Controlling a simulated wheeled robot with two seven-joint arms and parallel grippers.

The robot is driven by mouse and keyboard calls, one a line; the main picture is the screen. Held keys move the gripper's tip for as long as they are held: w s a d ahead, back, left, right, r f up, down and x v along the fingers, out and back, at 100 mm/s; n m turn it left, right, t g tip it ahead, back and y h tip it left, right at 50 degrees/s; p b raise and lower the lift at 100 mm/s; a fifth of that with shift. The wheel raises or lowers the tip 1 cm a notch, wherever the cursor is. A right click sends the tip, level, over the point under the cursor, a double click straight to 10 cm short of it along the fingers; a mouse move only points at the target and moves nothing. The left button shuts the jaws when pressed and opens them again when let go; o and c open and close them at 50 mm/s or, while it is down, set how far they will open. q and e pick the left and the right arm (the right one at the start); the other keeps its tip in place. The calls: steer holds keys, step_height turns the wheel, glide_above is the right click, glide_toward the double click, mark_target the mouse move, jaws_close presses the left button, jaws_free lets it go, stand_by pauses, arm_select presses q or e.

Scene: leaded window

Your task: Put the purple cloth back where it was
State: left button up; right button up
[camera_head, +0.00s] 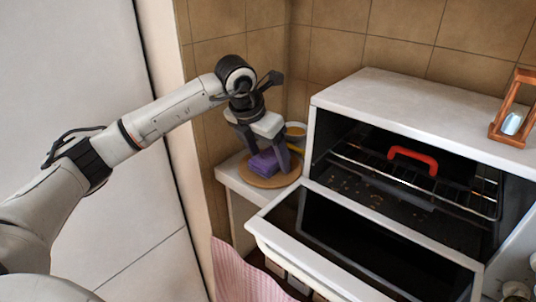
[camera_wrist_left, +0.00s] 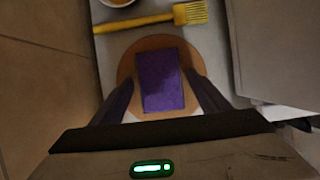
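The purple cloth (camera_head: 264,162) is a folded block lying on a round wooden board (camera_head: 268,182), on the narrow white counter left of the oven. In the left wrist view the cloth (camera_wrist_left: 160,80) lies flat between my fingers, on the round board (camera_wrist_left: 126,66). My left gripper (camera_head: 267,156) points down over it, one finger on each side. The fingers are spread, with what looks like a thin gap beside the cloth. The fingers partly hide the cloth in the head view. My right gripper is not in view.
A yellow brush (camera_wrist_left: 152,21) lies behind the board, with a small bowl (camera_head: 296,130) beyond. The white oven (camera_head: 400,95) is just right, its door (camera_head: 345,240) open, with a rack and red handle (camera_head: 413,157) inside. A wooden-framed sand timer (camera_head: 513,110) stands on top.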

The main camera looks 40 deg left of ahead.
arm_select(q)
steer(key=shift+r, duration=0.15)
steer(key=v, duration=1.2)
stand_by(1.2)
